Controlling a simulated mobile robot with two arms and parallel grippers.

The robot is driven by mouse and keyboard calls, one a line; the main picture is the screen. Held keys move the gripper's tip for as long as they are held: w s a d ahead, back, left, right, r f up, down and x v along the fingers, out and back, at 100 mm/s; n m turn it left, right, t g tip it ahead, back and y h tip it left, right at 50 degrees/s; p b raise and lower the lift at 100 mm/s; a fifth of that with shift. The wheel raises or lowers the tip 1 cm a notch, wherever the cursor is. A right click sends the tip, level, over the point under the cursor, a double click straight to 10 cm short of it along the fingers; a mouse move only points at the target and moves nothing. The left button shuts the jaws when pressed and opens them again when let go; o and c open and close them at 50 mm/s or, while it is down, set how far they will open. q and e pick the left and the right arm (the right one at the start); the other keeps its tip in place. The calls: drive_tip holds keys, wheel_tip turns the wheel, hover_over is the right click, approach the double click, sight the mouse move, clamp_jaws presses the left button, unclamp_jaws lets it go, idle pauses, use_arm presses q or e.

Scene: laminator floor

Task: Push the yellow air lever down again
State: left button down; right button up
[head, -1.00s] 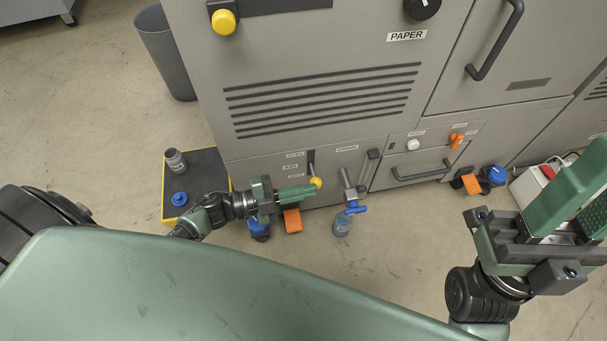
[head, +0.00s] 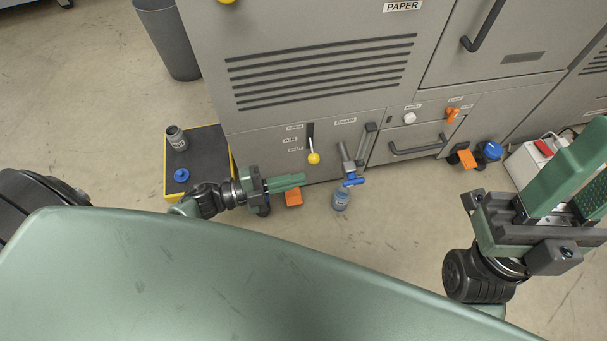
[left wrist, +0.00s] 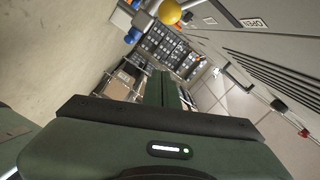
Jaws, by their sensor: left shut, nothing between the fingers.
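The yellow air lever (head: 313,158) is on the lower grey panel, its yellow knob hanging at the lower end of a dark slot, below the AIR label. My left gripper (head: 303,180) is shut and empty, its fingertips a little below and left of the knob, apart from it. In the left wrist view, a yellow knob (left wrist: 169,12) shows at the top edge, beyond the shut fingers (left wrist: 160,88). My right gripper (head: 585,160) is at the right, with a gap between its green fingers, away from the lever.
The drain pipe with a blue tap (head: 354,182) is just right of the lever, over a blue jar (head: 341,200). An orange pedal (head: 293,198) is below the lever. A black mat (head: 207,150) with a dark bottle and blue cap lies left.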

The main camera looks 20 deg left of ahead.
use_arm(q)
drive_tip(key=p+v, duration=0.1)
drive_tip(key=v, duration=0.6)
drive_tip(key=shift+a, duration=0.1)
